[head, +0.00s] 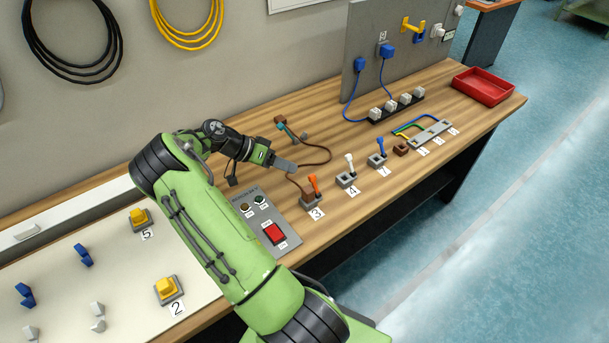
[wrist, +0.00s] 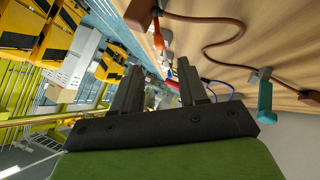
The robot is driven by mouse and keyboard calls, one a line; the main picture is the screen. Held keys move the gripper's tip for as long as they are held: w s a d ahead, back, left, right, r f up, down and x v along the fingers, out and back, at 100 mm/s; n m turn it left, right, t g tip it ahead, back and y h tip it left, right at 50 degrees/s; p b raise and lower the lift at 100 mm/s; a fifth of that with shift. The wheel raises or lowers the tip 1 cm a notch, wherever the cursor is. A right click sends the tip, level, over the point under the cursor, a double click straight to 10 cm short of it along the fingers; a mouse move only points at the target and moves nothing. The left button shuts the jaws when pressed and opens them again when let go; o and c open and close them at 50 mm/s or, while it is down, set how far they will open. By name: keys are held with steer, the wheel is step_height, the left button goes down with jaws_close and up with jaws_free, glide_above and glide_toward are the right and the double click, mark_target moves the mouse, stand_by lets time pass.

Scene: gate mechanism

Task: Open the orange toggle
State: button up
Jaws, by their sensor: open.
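The orange toggle (head: 313,184) stands on a small base above the label 3, near the front edge of the bench in the head view. A lever that looks orange shows beyond my fingers in the wrist view (wrist: 158,39), beside a brown block. My gripper (head: 286,165) is just left of and behind the toggle in the head view, apart from it. In the wrist view my gripper (wrist: 160,75) has its two dark fingers spread with nothing between them. The exact gap to the toggle is hard to judge.
A white toggle (head: 349,163) and a blue toggle (head: 381,147) stand to the right. A panel with a red switch (head: 274,233) lies to the left. A brown cable (head: 322,150) runs behind my gripper. A red tray (head: 483,87) sits at the far right.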

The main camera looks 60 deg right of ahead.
mark_target(310, 175)
steer(key=x, duration=0.8)
steer(key=shift+s, duration=0.1)
jaws_close()
